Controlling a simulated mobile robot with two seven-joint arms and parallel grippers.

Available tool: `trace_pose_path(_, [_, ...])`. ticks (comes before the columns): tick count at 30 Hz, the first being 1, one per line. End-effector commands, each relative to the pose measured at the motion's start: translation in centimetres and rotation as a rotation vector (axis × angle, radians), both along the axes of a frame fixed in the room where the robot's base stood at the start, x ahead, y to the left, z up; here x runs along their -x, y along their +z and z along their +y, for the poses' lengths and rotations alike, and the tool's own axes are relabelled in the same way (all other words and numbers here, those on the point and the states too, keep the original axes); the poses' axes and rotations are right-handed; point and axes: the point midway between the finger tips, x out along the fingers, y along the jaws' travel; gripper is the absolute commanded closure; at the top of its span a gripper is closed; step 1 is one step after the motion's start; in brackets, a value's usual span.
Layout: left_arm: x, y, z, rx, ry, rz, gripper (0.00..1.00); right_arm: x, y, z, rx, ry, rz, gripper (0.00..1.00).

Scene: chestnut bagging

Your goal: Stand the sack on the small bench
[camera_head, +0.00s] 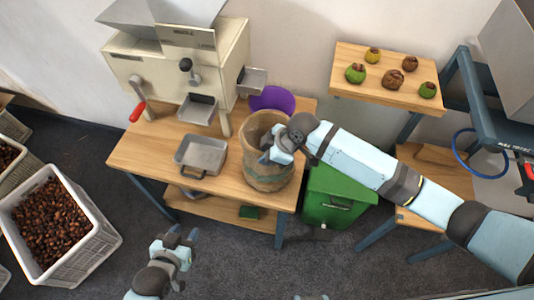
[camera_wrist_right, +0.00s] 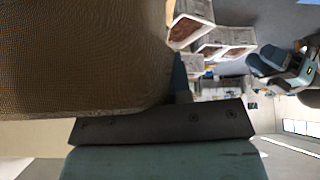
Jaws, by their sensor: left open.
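The brown woven sack (camera_head: 268,178) stands upright and open-mouthed at the right front of the wooden worktable (camera_head: 140,155). My right gripper (camera_head: 275,150) is at the sack's mouth and appears shut on its rim, partly hiding it. In the right wrist view, the sack (camera_wrist_right: 80,60) fills the upper left, close against the gripper; one fingertip (camera_wrist_right: 180,78) shows beside it. A low wooden bench with blue legs (camera_head: 418,220) is at the right, partly hidden by my right arm. My left gripper (camera_head: 178,240) is open and empty over the floor at the lower middle.
A cream machine (camera_head: 180,75), a metal tray (camera_head: 200,155) and a purple bowl (camera_head: 272,99) are on the worktable. A green bin (camera_head: 335,195) stands between table and bench. A chestnut crate (camera_head: 95,245) is at left.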

Motion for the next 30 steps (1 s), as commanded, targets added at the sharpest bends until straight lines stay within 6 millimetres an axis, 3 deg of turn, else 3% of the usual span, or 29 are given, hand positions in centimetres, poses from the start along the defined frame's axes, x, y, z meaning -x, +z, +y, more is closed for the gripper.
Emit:
trace_pose_path(3, [0.0, 0.0, 0.0, 0.0, 0.0, 0.0, 0.57, 0.0, 0.0, 0.0, 0.001, 0.0, 0.001, 0.62])
trace_pose_path(14, [0.0, 0.0, 0.0, 0.001, 0.001, 0.0, 0.57, 0.0, 0.7, -0.3, 0.002, -0.001, -0.001, 0.62])
trace_pose_path(30, [0.0, -1.1, -0.2, 0.003, -0.003, 0.004, 0.57, 1.1, 9.3, -5.4, 0.0, -0.001, -0.001, 0.62])
